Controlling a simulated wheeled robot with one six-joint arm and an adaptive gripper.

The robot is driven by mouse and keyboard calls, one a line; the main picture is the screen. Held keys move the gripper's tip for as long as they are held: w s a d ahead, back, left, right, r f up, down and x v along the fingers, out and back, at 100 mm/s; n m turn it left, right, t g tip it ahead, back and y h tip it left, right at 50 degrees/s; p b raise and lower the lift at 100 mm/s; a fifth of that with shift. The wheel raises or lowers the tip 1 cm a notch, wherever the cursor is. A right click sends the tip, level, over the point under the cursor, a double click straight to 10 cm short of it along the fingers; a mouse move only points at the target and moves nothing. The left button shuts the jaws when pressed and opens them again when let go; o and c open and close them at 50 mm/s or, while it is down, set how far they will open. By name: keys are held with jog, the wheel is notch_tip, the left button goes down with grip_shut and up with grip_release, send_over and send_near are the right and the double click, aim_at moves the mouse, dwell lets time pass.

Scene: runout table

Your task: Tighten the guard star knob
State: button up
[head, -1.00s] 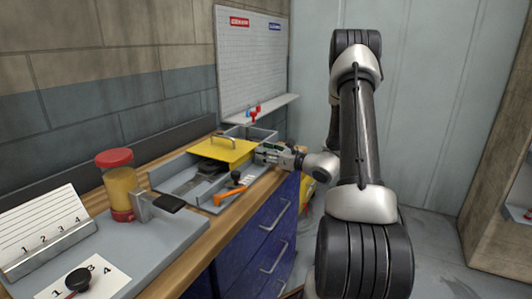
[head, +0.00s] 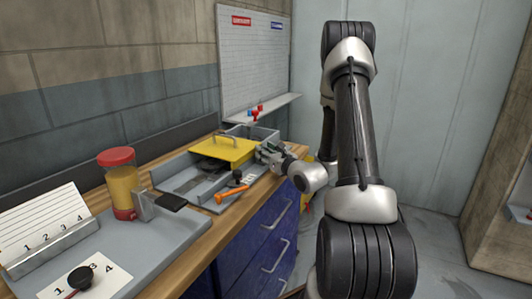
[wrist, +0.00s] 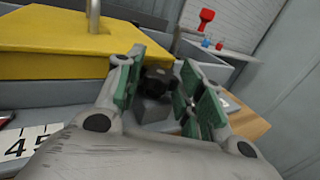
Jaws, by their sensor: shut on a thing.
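The guard is a yellow cover (head: 224,149) with a metal handle on the grey unit on the bench; it also shows in the wrist view (wrist: 60,50). The star knob is a black lobed knob (wrist: 157,79) on a grey block beside the yellow guard. My gripper (head: 266,152) is at the right end of the guard. In the head view my gripper hides the knob.
An orange-handled tool (head: 232,193) and a dark knob (head: 237,175) are at the unit's front. A shelf with small red and blue items (head: 262,120) is behind. Blue drawers (head: 265,235) are below.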

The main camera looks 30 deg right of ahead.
jog(key=o, duration=1)
